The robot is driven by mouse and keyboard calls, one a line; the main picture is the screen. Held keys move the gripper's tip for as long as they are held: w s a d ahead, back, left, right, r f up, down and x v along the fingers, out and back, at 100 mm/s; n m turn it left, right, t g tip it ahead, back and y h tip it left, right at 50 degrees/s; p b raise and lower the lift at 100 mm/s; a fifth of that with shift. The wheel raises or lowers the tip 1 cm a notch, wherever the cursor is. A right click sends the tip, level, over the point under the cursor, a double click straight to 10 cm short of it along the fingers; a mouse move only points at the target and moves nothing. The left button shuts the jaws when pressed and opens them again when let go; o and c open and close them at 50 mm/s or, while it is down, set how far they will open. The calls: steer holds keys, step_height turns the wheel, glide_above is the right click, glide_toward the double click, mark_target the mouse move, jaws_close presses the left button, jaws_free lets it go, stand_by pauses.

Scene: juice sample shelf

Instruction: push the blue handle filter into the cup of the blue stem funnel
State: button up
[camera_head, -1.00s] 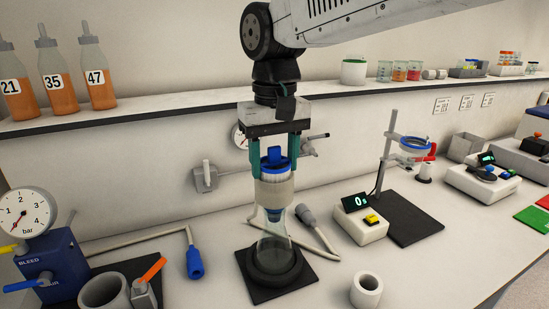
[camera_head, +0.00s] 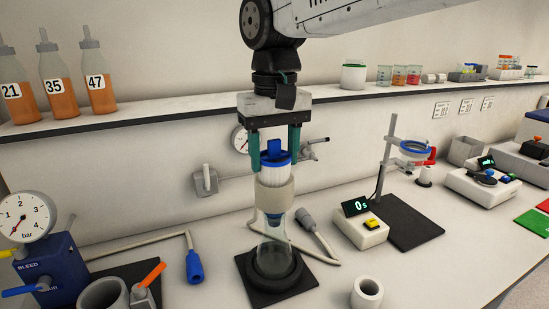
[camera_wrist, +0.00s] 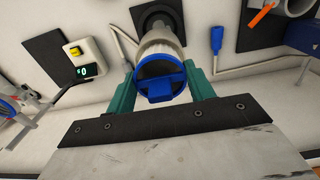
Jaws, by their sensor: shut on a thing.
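The blue handle filter (camera_head: 273,168) is upright, with a blue handle and rim over a white ribbed body. My gripper (camera_head: 274,160) is shut on it, one teal finger on each side. The filter's lower part is hidden by a cream cup (camera_head: 274,198), the cup of the blue stem funnel, and the ribbed upper part stands above its rim. A bit of blue shows below the cup, inside the neck of a clear flask (camera_head: 273,240). In the wrist view the filter's blue top (camera_wrist: 160,84) is between my fingers; whether it is seated is hidden.
The flask stands in a black ring on a dark mat (camera_head: 290,292). A timer (camera_head: 362,228) and a ring stand (camera_head: 387,160) are at right. A blue-ended hose (camera_head: 193,262) lies at left. A white hollow cylinder (camera_head: 366,293) stands in front.

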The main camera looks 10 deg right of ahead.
steer(key=shift+r, duration=0.55)
steer(key=o, duration=1)
steer(key=shift+o, duration=0.2)
steer(key=shift+r, duration=0.1)
step_height(320, 180, up, 7)
steer(key=shift+w+r, duration=0.15)
steer(key=shift+r, duration=0.05)
glide_above(282, 158)
steer(key=shift+n, duration=0.4)
step_height(282, 158, down, 4)
steer(key=shift+f, duration=0.1)
steer(key=s+d+f+m, duration=0.2)
steer(key=s+d+f, duration=0.5)
steer(key=s+d, duration=0.2)
steer(key=s+d+f+m+t, duration=0.1)
steer(key=s+d+f+m, duration=0.1)
steer(key=s+d+f, duration=0.5)
steer(key=s+d, duration=0.2)
steer(key=d, duration=0.1)
steer(key=shift+s+d+f, duration=0.15)
steer(key=shift+d+f, duration=0.15)
steer(key=shift+f, duration=0.1)
